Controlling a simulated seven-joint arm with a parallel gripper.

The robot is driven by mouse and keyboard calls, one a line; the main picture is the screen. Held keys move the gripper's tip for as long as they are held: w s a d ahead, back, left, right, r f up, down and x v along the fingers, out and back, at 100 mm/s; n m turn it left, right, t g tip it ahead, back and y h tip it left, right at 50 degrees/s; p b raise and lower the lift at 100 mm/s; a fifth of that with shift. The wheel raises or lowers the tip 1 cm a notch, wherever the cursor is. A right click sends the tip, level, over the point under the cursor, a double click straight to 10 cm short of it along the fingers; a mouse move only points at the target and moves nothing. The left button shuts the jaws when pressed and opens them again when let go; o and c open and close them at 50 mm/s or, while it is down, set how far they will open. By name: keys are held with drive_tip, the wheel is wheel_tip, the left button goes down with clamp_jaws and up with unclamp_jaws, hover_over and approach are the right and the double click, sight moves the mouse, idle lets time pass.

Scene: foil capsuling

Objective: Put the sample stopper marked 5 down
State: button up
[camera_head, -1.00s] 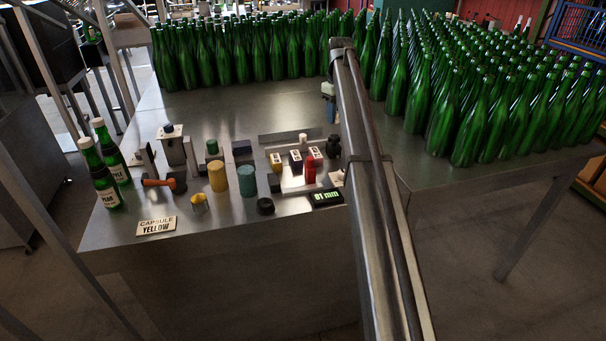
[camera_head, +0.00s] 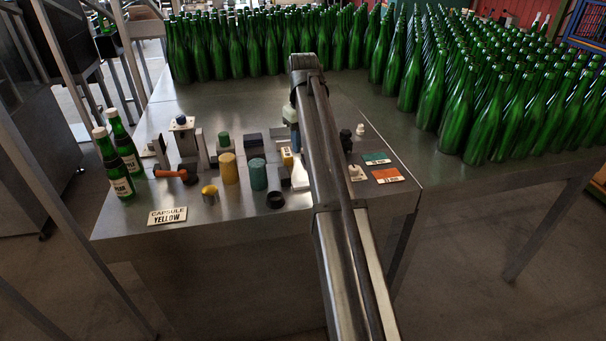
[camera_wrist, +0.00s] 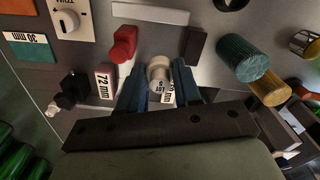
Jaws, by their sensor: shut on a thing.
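In the wrist view my gripper (camera_wrist: 158,84) is shut on a pale stopper (camera_wrist: 158,70), with one blue finger on each side of it. Its round top faces the camera, with small dark lettering on it that is hard to read. A white label ending in "mm" shows just beside and partly behind it. The stopper is above the steel table; the frames do not show clearly whether it touches anything below.
A red block (camera_wrist: 123,45) and a block marked 72 mm (camera_wrist: 104,82) stand left of my gripper; a dark block (camera_wrist: 197,45) and teal cylinder (camera_wrist: 243,57) are to the right. A yellow cylinder (camera_head: 228,170) and black ring (camera_head: 275,200) stand nearby. Many green bottles (camera_head: 460,110) fill the back.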

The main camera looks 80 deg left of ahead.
sight(303, 178)
drive_tip(key=shift+f, duration=4.7)
drive_tip(key=shift+f, duration=0.1)
drive_tip(key=o, duration=0.7)
wheel_tip(303, 178, up, 12)
drive_tip(key=shift+r, duration=0.1)
